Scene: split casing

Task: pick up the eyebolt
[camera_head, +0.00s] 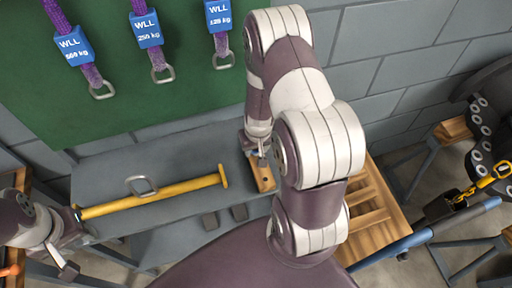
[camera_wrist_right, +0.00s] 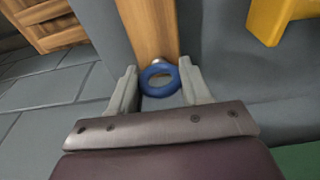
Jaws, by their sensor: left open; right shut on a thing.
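The eyebolt (camera_wrist_right: 146,86) is a blue ring with a greyish metal part, at the end of a wooden strip. My right gripper (camera_wrist_right: 160,88) has its two fingers on either side of the ring and is shut on it. In the head view my right gripper (camera_head: 258,152) is at the far end of the wooden strip (camera_head: 264,180), and the eyebolt is mostly hidden there. Whether the eyebolt is clear of the wood I cannot tell. My left gripper (camera_head: 80,243) is open and empty at the left, by the near end of a yellow bar.
The yellow bar (camera_head: 180,190) with a metal shackle-like loop (camera_head: 141,185) lies on the grey bench (camera_head: 120,160). Purple slings with blue load tags (camera_head: 147,30) hang on a green board behind. A slatted wooden pallet (camera_head: 375,215) stands at right, near a blue rail (camera_head: 400,240).

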